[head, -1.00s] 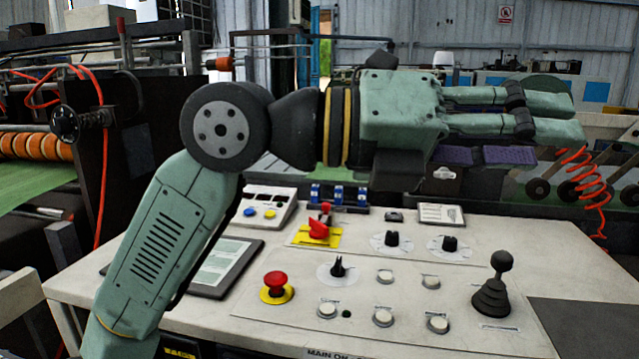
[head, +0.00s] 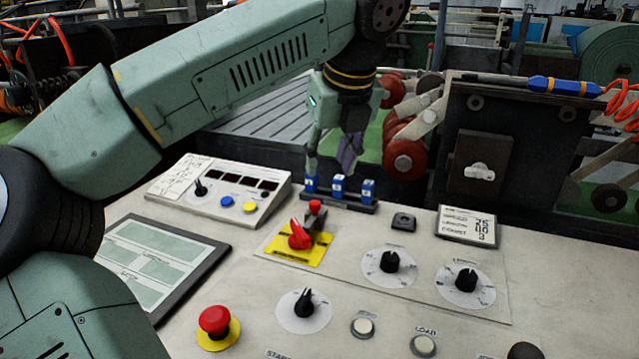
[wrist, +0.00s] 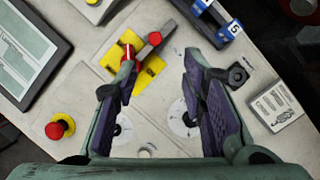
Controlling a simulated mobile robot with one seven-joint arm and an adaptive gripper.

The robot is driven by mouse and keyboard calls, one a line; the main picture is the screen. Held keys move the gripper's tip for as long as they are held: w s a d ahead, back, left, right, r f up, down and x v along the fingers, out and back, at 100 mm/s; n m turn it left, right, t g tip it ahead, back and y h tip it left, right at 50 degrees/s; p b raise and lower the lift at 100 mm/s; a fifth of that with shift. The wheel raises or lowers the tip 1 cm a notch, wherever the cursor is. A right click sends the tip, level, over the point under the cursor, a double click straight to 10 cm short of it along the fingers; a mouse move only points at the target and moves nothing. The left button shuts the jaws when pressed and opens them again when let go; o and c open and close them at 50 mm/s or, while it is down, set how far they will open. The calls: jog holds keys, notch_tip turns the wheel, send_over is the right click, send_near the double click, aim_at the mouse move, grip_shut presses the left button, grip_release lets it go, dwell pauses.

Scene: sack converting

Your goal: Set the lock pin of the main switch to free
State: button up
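The main switch is a red rotary handle (head: 300,237) on a yellow plate (head: 284,250) on the console. Its lock pin, with a red knob (head: 315,207) on a grey stem, stands just behind the handle. In the wrist view the knob (wrist: 154,38) shows beyond my fingertips, and the red handle (wrist: 127,50) is partly covered by my left finger. My gripper (head: 333,160) points down above the console's back part, near the pin. In the wrist view my gripper (wrist: 158,68) has its purple-padded fingers wide apart, with nothing between them.
Several blue numbered blocks (head: 339,187) stand in a rack behind the pin. Two black dials (head: 390,262) (head: 466,279) lie to the right, a black selector (head: 304,303) and red emergency button (head: 214,321) in front. A tablet (head: 157,262) and display box (head: 222,190) are at left.

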aim_at(316, 203)
jog(key=p+x, duration=0.1)
jog(key=x, duration=0.6)
jog(key=a+p+x, duration=0.1)
jog(key=x, duration=0.2)
jog(key=shift+w+f+p, duration=0.15)
jog(key=shift+f+p, duration=0.1)
jog(key=shift+p, duration=0.05)
jog(key=shift+c, duration=0.3)
grip_shut()
